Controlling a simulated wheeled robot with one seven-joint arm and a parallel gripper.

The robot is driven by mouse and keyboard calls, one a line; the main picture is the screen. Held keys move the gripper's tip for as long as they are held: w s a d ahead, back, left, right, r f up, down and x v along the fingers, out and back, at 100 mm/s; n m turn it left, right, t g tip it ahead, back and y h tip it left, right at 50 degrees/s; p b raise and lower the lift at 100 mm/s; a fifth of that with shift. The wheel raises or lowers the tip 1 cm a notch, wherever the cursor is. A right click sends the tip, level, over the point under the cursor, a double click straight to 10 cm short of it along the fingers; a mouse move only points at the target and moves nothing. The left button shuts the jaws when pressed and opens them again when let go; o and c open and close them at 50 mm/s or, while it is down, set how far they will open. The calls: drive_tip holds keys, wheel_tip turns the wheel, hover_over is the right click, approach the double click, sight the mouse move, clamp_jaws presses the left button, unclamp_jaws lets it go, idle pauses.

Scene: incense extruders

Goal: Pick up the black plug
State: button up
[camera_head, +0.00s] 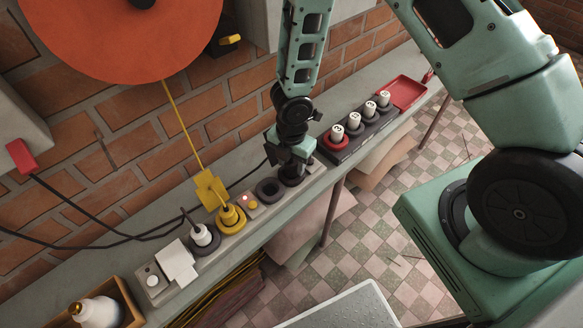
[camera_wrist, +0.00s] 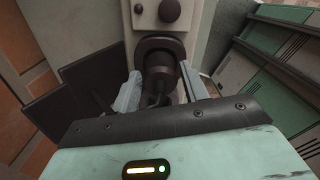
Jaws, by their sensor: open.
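The black plug (camera_wrist: 160,72) sits upright in its dark ring socket (camera_wrist: 144,47) in the wrist view, with a dark cable end towards me. My gripper (camera_wrist: 163,88) is open, with one pale finger on each side of the plug. I cannot tell whether the fingers touch it. In the head view my gripper (camera_head: 291,163) points down over the dark socket (camera_head: 291,177) on the ledge and hides most of the plug there.
A rack of several white-topped plugs (camera_head: 337,133) stands right, before a red tray (camera_head: 405,91).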

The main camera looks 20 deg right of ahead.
sight(291, 162)
drive_tip(key=shift+f, duration=0.75)
drive_tip(key=c, duration=0.7)
drive_tip(key=shift+c, duration=0.2)
wheel_tip(291, 162, up, 10)
drive_tip(key=shift+a+f+p, duration=0.1)
drive_tip(key=shift+f+p, duration=0.1)
drive_tip(key=shift+p, duration=0.65)
drive_tip(key=s+a+f+p, duration=0.1)
drive_tip(key=s+a+p, duration=0.1)
drive_tip(key=a+p, duration=0.35)
drive_tip(key=shift+s+a+f+b, duration=0.1)
drive_tip(key=shift+a+f+b, duration=0.15)
drive_tip(key=shift+f+b, duration=0.75)
drive_tip(key=shift+s+a+f+b, duration=0.1)
drive_tip(key=shift+a+f+b, duration=0.2)
drive_tip(key=shift+f+b, duration=0.7)
drive_tip(key=shift+a+f+b, duration=0.25)
drive_tip(key=shift+f+b, duration=0.6)
drive_tip(key=shift+b, duration=0.3)
